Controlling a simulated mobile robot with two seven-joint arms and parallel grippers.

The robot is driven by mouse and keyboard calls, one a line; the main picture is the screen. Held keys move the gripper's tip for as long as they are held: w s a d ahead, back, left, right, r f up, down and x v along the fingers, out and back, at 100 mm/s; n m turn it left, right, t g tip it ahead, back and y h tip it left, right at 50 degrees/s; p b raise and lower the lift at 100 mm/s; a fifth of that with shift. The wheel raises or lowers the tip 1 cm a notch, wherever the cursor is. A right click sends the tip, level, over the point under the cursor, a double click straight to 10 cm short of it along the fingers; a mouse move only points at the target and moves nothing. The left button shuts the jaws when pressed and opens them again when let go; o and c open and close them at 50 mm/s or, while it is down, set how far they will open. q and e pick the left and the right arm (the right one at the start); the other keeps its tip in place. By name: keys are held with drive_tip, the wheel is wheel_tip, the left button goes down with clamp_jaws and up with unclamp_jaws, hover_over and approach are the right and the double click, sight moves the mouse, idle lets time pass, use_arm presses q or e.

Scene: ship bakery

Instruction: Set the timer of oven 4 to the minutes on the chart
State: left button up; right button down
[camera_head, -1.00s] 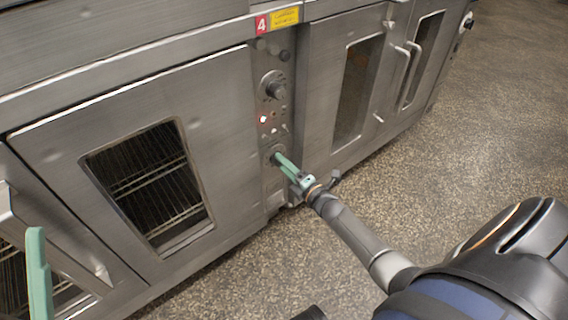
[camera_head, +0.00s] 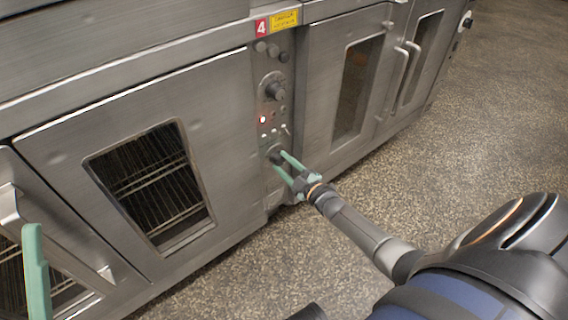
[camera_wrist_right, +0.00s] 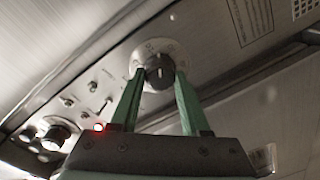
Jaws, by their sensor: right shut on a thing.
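Oven 4's control panel (camera_head: 272,105) is a narrow metal strip under a red number 4 sign (camera_head: 262,27). The lower dark knob (camera_head: 274,152) is at the tips of my right gripper (camera_head: 280,161). In the right wrist view the green fingers of my right gripper (camera_wrist_right: 159,84) are on both sides of this round knob (camera_wrist_right: 160,72), shut on it. A pale mark runs across the knob; the scale around it is too blurred to read. Of my left gripper (camera_head: 36,272) only one green finger shows, at the lower left. No minutes chart is legible.
An upper knob (camera_head: 274,88) and a lit red lamp (camera_head: 263,119) are on the same panel. Oven doors with windows (camera_head: 150,185) flank it, and a door handle (camera_head: 410,75) sticks out at the right. The speckled floor (camera_head: 470,120) is clear.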

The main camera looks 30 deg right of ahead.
drive_tip(key=shift+m, duration=0.5)
drive_tip(key=shift+c, duration=1.9)
unclamp_jaws()
use_arm(q)
drive_tip(key=shift+r, duration=0.15)
use_arm(e)
drive_tip(key=shift+s, duration=0.15)
use_arm(q)
drive_tip(key=shift+m, duration=0.3)
drive_tip(key=r+p, duration=0.4)
drive_tip(key=shift+s+a+r, duration=0.1)
drive_tip(key=shift+a+r, duration=0.1)
drive_tip(key=shift+a, duration=0.1)
use_arm(e)
drive_tip(key=s+d, duration=0.1)
drive_tip(key=s, duration=1.1)
drive_tip(key=shift+r, duration=0.2)
drive_tip(key=shift+s+d, duration=0.1)
